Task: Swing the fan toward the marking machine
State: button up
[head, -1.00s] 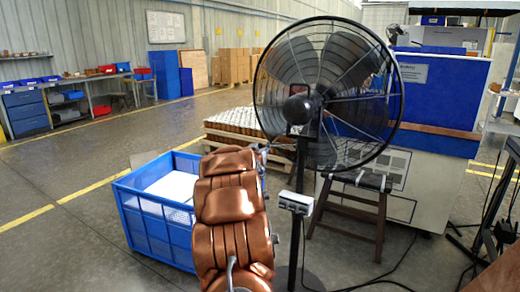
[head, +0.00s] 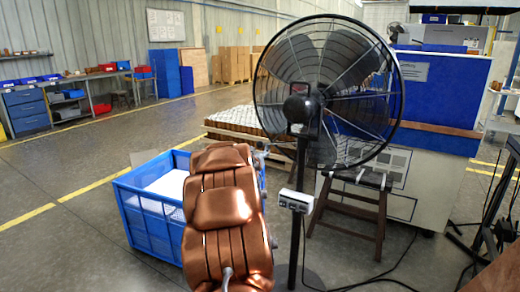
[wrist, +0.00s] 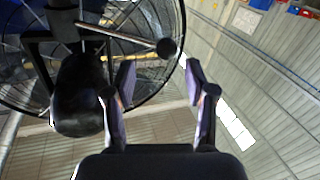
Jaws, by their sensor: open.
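The black pedestal fan (head: 352,125) stands right of centre in the head view, its round cage on a pole with a small control box (head: 296,201). In the wrist view the cage (wrist: 150,88), the dark motor housing (wrist: 78,95) and a rod ending in a black knob (wrist: 167,47) show. My gripper (wrist: 160,84) is open; the knob appears beyond and between its fingertips, and I see no contact. In the head view my copper-coloured arm hides most of the gripper. A large blue and white machine (head: 435,95) stands behind the fan; no readable label confirms it as the marking machine.
A blue crate (head: 150,225) stands left of my arm. A dark wooden stool (head: 350,222) is behind the fan pole, and a pallet of goods (head: 235,120) lies behind. Cables run over the floor at right. The floor at left is clear.

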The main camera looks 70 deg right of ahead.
jog(key=v, duration=0.7)
jog(key=shift+a, duration=0.15)
jog(key=shift+c, duration=0.4)
